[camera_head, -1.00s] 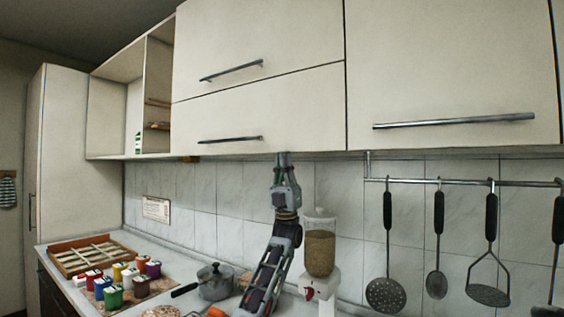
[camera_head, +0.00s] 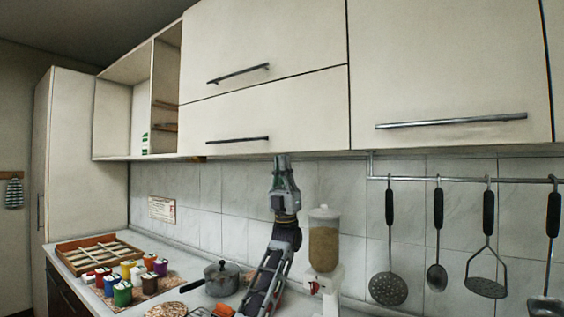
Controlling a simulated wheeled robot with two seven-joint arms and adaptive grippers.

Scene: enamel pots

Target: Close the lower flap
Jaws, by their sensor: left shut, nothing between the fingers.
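The lower flap (camera_head: 310,112) is a cream cabinet front with a dark bar handle (camera_head: 237,139) near its bottom edge. It hangs down and looks flush under the upper flap (camera_head: 265,45), with a thin dark seam between them. My left gripper (camera_head: 281,162) points upward with its fingers shut and empty. Its tips are at the flap's bottom edge, right of the handle; I cannot tell whether they touch it. My right gripper is not in view.
A grain dispenser (camera_head: 323,245) stands just right of my left arm. A lidded pot (camera_head: 222,279), several colored jars (camera_head: 122,293) and a wooden tray (camera_head: 62,251) are on the counter. Utensils hang from a rail (camera_head: 460,179) at right. An open shelf (camera_head: 120,155) is at left.

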